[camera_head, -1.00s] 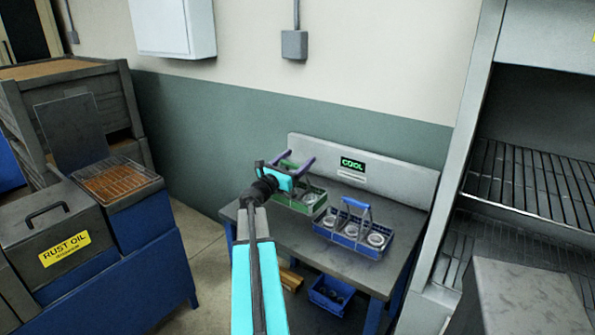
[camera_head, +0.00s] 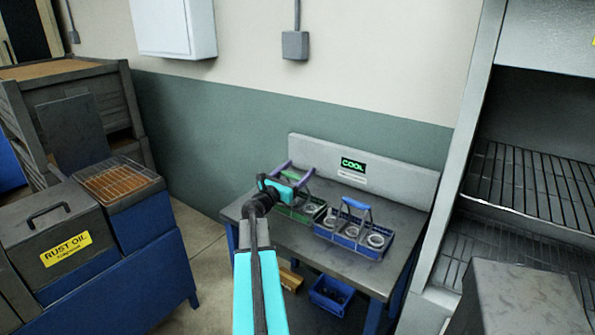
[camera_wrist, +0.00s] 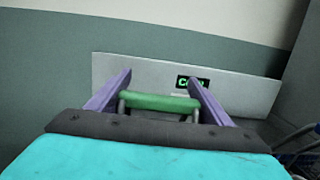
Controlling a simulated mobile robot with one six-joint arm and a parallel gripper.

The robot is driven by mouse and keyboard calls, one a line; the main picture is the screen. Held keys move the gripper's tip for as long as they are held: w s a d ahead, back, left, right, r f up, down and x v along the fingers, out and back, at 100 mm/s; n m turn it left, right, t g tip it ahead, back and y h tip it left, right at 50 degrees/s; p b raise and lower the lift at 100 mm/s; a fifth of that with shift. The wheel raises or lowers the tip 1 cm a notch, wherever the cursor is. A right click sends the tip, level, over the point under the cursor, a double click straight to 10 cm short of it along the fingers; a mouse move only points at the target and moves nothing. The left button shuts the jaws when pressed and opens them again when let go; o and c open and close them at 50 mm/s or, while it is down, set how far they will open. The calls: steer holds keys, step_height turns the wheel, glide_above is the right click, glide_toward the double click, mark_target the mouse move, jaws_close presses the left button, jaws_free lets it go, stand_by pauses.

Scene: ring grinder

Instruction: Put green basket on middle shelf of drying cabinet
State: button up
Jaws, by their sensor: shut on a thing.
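The green basket (camera_head: 309,212) stands on the grey bench below the COOL sign, with grey rings inside it. My gripper (camera_head: 292,172) is at its handle. In the wrist view my purple fingers (camera_wrist: 158,98) are shut on the green handle bar (camera_wrist: 160,102) between them. My arm partly hides the basket in the head view, and I cannot tell whether its base touches the bench. The drying cabinet (camera_head: 478,95) stands at the right, with wire shelves; a wire shelf (camera_head: 535,185) shows inside it.
A blue basket (camera_head: 352,238) with rings stands close to the right of the green one on the bench (camera_head: 290,247). A blue bin (camera_head: 331,296) sits below. A grey box-like top (camera_head: 515,295) stands before the cabinet. The rust oil tank (camera_head: 60,240) is at the left.

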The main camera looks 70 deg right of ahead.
steer(key=shift+f, duration=0.1)
stand_by(0.3)
steer(key=o, duration=1.9)
steer(key=shift+a, duration=0.1)
steer(key=shift+b+v, duration=1.2)
steer(key=shift+v, duration=4.7)
